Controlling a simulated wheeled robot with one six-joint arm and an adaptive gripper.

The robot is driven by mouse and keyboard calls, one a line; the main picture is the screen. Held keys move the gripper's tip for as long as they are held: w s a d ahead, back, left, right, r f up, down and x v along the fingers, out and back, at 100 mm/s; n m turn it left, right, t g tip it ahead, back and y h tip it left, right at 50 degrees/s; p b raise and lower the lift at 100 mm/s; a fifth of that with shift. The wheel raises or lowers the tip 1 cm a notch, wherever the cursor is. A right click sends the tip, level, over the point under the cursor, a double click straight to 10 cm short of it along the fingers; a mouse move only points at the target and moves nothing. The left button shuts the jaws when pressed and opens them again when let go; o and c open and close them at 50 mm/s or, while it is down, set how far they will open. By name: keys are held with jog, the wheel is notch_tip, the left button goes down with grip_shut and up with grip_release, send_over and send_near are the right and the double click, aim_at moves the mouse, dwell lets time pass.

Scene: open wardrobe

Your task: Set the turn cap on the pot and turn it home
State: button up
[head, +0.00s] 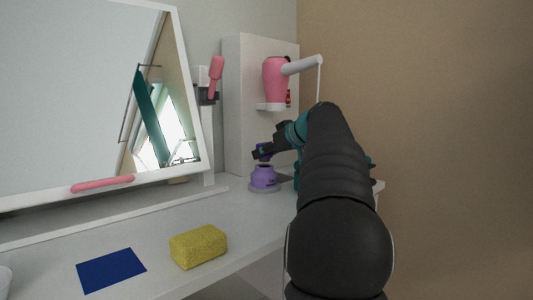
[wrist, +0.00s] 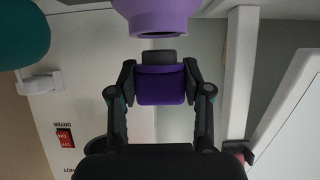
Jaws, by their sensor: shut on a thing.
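My gripper (wrist: 159,78) is shut on the dark purple turn cap (wrist: 161,92), with a finger on each side. A dark grey plug (wrist: 158,57) on the cap faces the pot's mouth. In the head view my gripper (head: 262,153) holds the cap just above the pot, seemingly apart from it. My arm covers the counter to the right.
A yellow sponge (head: 198,246) and a blue flat mat (head: 111,270) lie on the near counter. A pink hair dryer (head: 276,82) hangs on the white panel behind the pot. A large mirror (head: 70,90) leans at left with a pink bar (head: 103,184) at its lower edge. Mid-counter is clear.

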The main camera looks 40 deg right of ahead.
jog(key=shift+f+b, duration=0.7)
jog(key=shift+f, duration=0.55)
jog(key=o, duration=1.1)
jog(key=v, duration=1.2)
